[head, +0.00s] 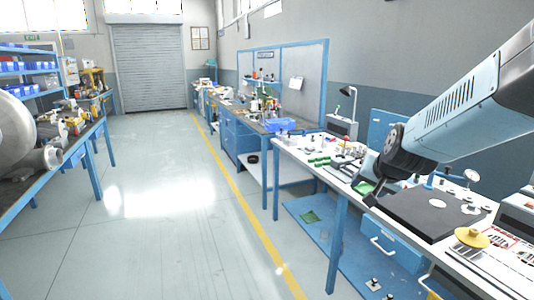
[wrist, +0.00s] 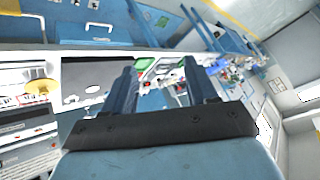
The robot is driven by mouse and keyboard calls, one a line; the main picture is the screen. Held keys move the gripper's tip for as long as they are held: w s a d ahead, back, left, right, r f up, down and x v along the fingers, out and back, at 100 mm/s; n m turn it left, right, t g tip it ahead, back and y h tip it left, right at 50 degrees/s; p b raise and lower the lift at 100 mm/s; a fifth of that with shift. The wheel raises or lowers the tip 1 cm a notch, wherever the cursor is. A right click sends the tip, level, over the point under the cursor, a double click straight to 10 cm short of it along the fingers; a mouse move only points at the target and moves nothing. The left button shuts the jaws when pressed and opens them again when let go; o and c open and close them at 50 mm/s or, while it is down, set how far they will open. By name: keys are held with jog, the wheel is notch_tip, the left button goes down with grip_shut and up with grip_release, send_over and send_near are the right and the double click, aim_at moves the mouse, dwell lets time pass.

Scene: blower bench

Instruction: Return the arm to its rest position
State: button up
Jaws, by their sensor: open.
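My gripper (wrist: 158,88) shows in the wrist view with its two dark fingers spread apart. It is open and nothing sits between the fingers. In the head view my arm reaches in from the upper right, and its end (head: 366,190) is low over the near white workbench (head: 300,155), beside a dark flat plate (head: 437,213). Part of the bench top behind the arm is hidden.
Small green and metal parts (head: 320,161) lie farther along the bench. A lamp (head: 350,100) stands behind. The floor aisle (head: 150,210) on the left is clear.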

jog(key=s+a+r+n+g, duration=0.1)
jog(key=s+r+n, duration=0.1)
jog(key=s, duration=0.7)
jog(key=s+a+r+n+g, duration=0.1)
jog(key=s+r+n+g, duration=0.1)
jog(key=s, duration=0.7)
jog(key=shift+s+a+r+n, duration=0.15)
jog(key=shift+s+r+n, duration=0.15)
jog(key=shift+r+n, duration=0.55)
jog(key=shift+r, duration=0.1)
jog(key=shift+c, duration=0.3)
jog(key=shift+c, duration=1.1)
